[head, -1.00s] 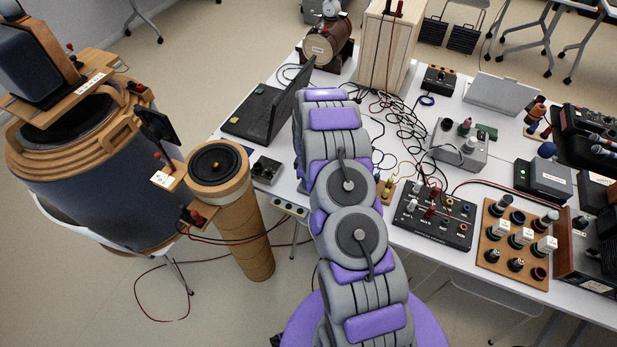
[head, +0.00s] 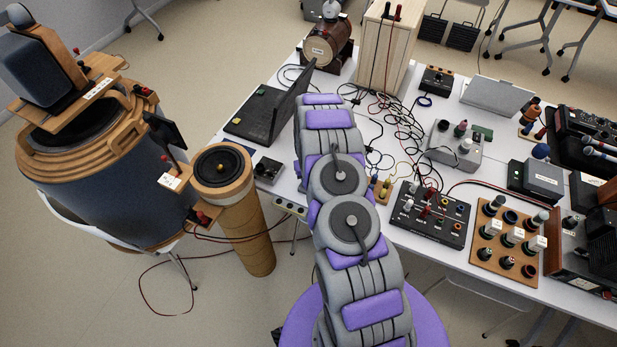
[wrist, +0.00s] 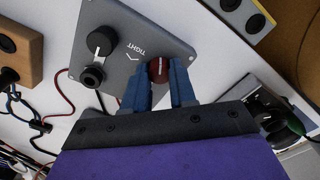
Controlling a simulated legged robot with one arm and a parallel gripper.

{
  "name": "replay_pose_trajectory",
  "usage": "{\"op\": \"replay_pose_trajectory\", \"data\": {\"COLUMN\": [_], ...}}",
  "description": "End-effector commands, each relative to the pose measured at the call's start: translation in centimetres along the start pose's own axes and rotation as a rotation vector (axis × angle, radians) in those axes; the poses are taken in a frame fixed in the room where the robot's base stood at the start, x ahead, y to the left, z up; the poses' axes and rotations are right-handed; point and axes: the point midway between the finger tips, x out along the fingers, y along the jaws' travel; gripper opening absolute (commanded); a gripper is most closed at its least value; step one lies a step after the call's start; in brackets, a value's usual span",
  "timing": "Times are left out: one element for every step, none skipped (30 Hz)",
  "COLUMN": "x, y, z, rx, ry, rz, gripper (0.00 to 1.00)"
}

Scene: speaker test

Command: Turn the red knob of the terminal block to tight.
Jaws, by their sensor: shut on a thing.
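The terminal block (wrist: 118,45) is a grey plate in the wrist view with a black knob, a black socket and the printed word TIGHT with an arrow. Its red knob (wrist: 159,71) sits at the plate's lower right edge, beside that word. My gripper (wrist: 160,80) has its two blue fingers on either side of the red knob, shut on it. The fingers cover part of the knob's sides. In the head view my arm blocks the sight of the gripper, and I cannot make out the block there.
In the wrist view, a black box with a knob (wrist: 266,116) is right of the fingers and a wooden block (wrist: 30,50) is at left. In the head view, the laptop (head: 272,108), speaker column (head: 247,235) and tangled cables (head: 400,125) surround my arm.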

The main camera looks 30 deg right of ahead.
Motion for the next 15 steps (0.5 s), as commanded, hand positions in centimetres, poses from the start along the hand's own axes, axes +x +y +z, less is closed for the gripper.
{"op": "replay_pose_trajectory", "data": {"x": [-0.51, -0.52, -0.53, -0.53, -0.53, -0.52, -0.51, -0.5, -0.49, -0.51, -0.52, -0.56, -0.59, -0.62, -0.66], "y": [-0.06, -0.06, -0.06, -0.06, -0.05, -0.02, 0.02, 0.05, 0.09, 0.11, 0.1, 0.09, 0.11, 0.14, 0.19], "z": [-0.48, -0.47, -0.47, -0.47, -0.46, -0.45, -0.43, -0.42, -0.42, -0.44, -0.46, -0.5, -0.53, -0.56, -0.58], "rx": [0.042, 0.071, 0.108, 0.137, 0.165, 0.204, 0.233, 0.261, 0.3, 0.328, 0.356, 0.393, 0.421, 0.451, 0.489], "ry": [0.012, 0.012, 0.012, 0.012, 0.012, 0.012, 0.012, 0.012, 0.012, 0.012, 0.012, 0.013, 0.014, 0.015, 0.016], "rz": [0.001, 0.001, 0.001, 0.0, 0.0, 0.0, 0.0, 0.0, -0.001, -0.001, -0.001, -0.001, -0.001, -0.001, -0.001], "gripper": [0.0, 0.0, 0.0, 0.0, 0.0, 0.0, 0.0, 0.0, 0.0, 0.0, 0.0, 0.0, 0.0, 0.0, 0.0]}}
